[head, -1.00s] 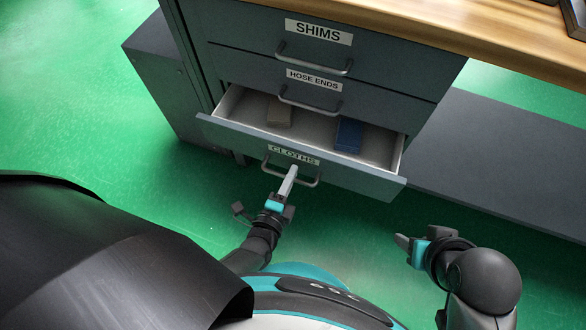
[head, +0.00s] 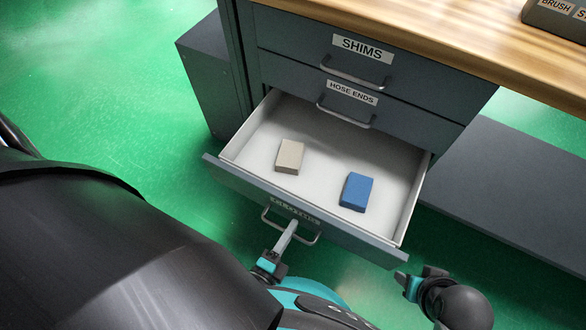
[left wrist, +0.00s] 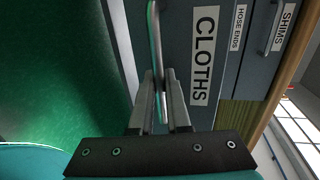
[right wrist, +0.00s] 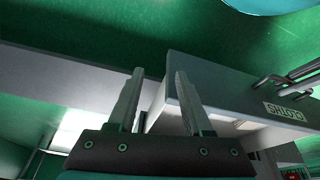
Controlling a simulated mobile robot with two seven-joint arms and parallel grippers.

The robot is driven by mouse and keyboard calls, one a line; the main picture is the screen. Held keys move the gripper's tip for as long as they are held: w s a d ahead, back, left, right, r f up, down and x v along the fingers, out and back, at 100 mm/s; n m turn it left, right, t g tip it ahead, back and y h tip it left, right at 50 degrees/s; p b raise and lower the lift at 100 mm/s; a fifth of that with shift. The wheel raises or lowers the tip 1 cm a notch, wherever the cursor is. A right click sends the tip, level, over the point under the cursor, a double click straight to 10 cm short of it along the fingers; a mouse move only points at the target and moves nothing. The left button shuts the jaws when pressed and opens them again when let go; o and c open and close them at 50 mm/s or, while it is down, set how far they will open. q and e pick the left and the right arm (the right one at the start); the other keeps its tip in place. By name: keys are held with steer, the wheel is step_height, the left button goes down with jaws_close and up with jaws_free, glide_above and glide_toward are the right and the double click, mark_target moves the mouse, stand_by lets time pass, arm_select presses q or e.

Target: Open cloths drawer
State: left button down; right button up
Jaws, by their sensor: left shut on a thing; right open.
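The cloths drawer (head: 300,205) stands well open, the lowest of the three labelled drawers in the head view. Inside it lie a beige block (head: 289,156) and a blue block (head: 356,192), apart on the pale floor. My left gripper (head: 290,228) is shut on the cloths drawer handle (head: 309,238). In the left wrist view the handle (left wrist: 155,50) runs between the fingers, beside the CLOTHS label (left wrist: 204,55). My right gripper (head: 401,277) is open and empty, near the drawer's right front corner. The drawer front (right wrist: 181,98) shows near its fingers (right wrist: 157,100).
The shims drawer (head: 300,45) and hose ends drawer (head: 300,82) above are shut. A wooden worktop (head: 430,40) covers the cabinet, with a labelled grey bin (head: 560,22) at the right. A dark low slab (head: 510,185) lies right of the cabinet. Green floor is clear at the left.

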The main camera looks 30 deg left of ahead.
stand_by(0.3)
arm_select(q)
steer(key=c, duration=0.9)
jaws_free()
steer(key=shift+s, duration=0.1)
steer(key=p+v, duration=0.2)
steer(key=v, duration=1.3)
arm_select(e)
steer(key=shift+g, duration=0.4)
steer(key=shift+s+d+f, duration=0.1)
steer(key=shift+s+f, duration=0.15)
steer(key=shift+f, duration=0.55)
steer(key=shift+s+a+f, duration=0.1)
steer(key=shift+s+f, duration=0.2)
steer(key=shift+f, duration=0.45)
steer(key=shift+s+d+f, duration=0.1)
steer(key=shift+s+f, duration=0.15)
steer(key=shift+f, duration=0.55)
